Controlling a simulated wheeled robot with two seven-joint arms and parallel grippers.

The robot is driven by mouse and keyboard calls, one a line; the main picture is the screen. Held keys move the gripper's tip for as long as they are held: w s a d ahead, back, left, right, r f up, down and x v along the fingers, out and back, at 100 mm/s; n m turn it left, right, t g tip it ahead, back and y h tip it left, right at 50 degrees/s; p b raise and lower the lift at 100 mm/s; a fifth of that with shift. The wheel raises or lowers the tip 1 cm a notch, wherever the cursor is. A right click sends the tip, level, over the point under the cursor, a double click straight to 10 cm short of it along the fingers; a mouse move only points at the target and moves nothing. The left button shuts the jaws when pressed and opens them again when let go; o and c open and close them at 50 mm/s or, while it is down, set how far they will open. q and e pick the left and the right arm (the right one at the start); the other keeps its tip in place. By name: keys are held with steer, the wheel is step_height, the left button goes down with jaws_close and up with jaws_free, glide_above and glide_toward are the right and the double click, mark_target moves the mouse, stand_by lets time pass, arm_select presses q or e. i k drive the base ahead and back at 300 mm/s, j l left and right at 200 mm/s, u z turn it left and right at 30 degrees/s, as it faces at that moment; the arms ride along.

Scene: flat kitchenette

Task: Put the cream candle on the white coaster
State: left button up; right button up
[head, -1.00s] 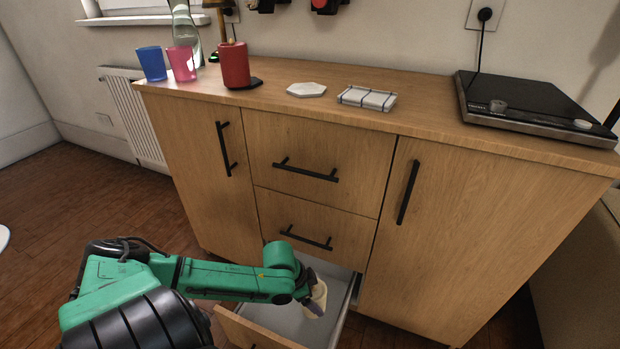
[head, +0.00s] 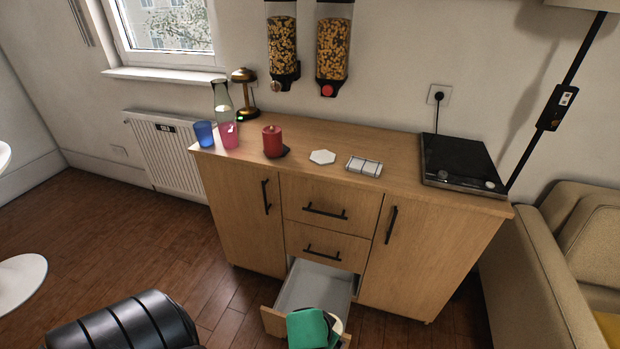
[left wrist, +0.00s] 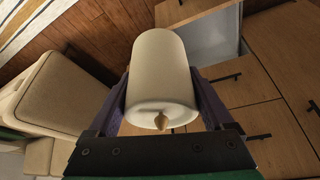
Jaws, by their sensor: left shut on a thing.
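The cream candle (left wrist: 162,75), a pale cylinder with a small wick tip, is between the two fingers of my left gripper (left wrist: 160,104), which is shut on it. In the head view my green wrist hides the fingers and most of the candle; only a pale sliver of the candle (head: 338,325) shows, in front of the open drawer. The white coaster (head: 322,157), a flat hexagon, lies bare on the cabinet top, between the red candle and a tiled block. My right gripper is out of view.
The bottom drawer (head: 312,287) stands open. On the cabinet top are a red candle (head: 272,141) by a dark coaster (head: 285,151), pink and blue cups (head: 204,133), a bottle, a lamp, a white tiled block (head: 364,166) and a black hob (head: 462,162). A sofa stands right.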

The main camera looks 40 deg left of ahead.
mark_target(320, 160)
steer(key=j+z, duration=0.2)
steer(key=z, duration=0.25)
steer(key=j+z, duration=0.15)
steer(key=z, duration=0.3)
steer(key=k+j+z, duration=0.1)
steer(key=z, duration=0.35)
steer(key=k+j+z, duration=0.1)
steer(key=z, duration=0.35)
steer(key=k+j, duration=0.4)
steer(key=j, duration=0.15)
steer(key=k+j, duration=0.4)
steer(key=j, duration=0.15)
steer(key=k+j, duration=0.35)
steer(key=j, duration=0.2)
steer(key=k+j, duration=0.4)
steer(key=j, duration=0.1)
